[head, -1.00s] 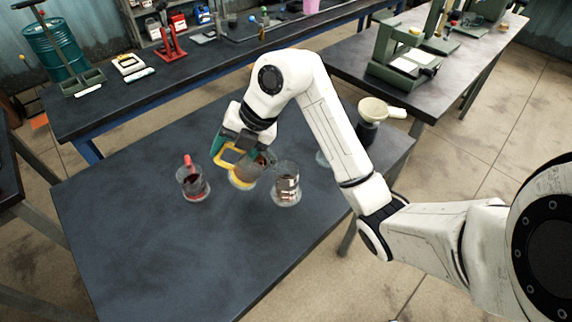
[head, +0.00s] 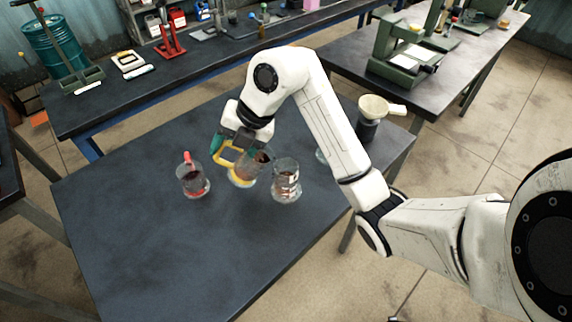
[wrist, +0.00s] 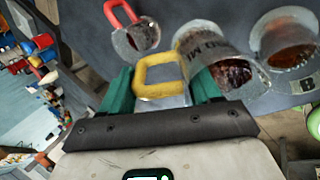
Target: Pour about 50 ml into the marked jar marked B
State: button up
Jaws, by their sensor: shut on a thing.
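My gripper (head: 231,146) is shut on the yellow handle of a clear measuring jug (head: 256,162). Its green fingers show on both sides of the handle in the wrist view (wrist: 163,92). The jug holds dark red-brown oil and is tilted, its mouth toward the right in the head view. The glass jar (head: 286,182) stands upright just right of the jug. In the wrist view this jar (wrist: 291,57) carries a label that seems to read B, with reddish-brown oil inside. I cannot tell whether oil is flowing between them.
A red-handled jug (head: 194,182) with dark red oil stands on the left. A funnel on a dark holder (head: 372,118) stands at the table's right. Another glass is mostly hidden behind my arm. The front of the dark table (head: 190,260) is clear.

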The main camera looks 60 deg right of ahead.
aim_at(217, 158)
jog(key=shift+w+a+f+g+p, duration=0.1)
jog(key=shift+w+a+g+p, duration=0.2)
jog(key=shift+w+p, duration=0.15)
jog(key=w+f+g+h+p, duration=0.1)
jog(key=w+a+f+g+h+p, duration=0.1)
jog(key=g+p, duration=0.1)
jog(key=shift+w+f, duration=0.2)
jog(key=shift+f, duration=0.1)
jog(key=shift+w+a+r+p, duration=0.15)
jog(key=shift+r+p, duration=0.45)
jog(key=shift+p, duration=0.4)
jog(key=shift+w+a+r+g+h+p, duration=0.1)
jog(key=shift+w+r+g+h+p, duration=0.15)
jog(key=shift+g+p, duration=0.3)
jog(key=shift+f, duration=0.1)
jog(key=shift+w+a+r+g+p, duration=0.15)
jog(key=shift+r+g+p, duration=0.1)
jog(key=shift+r+p, duration=0.35)
jog(key=shift+f, duration=0.1)
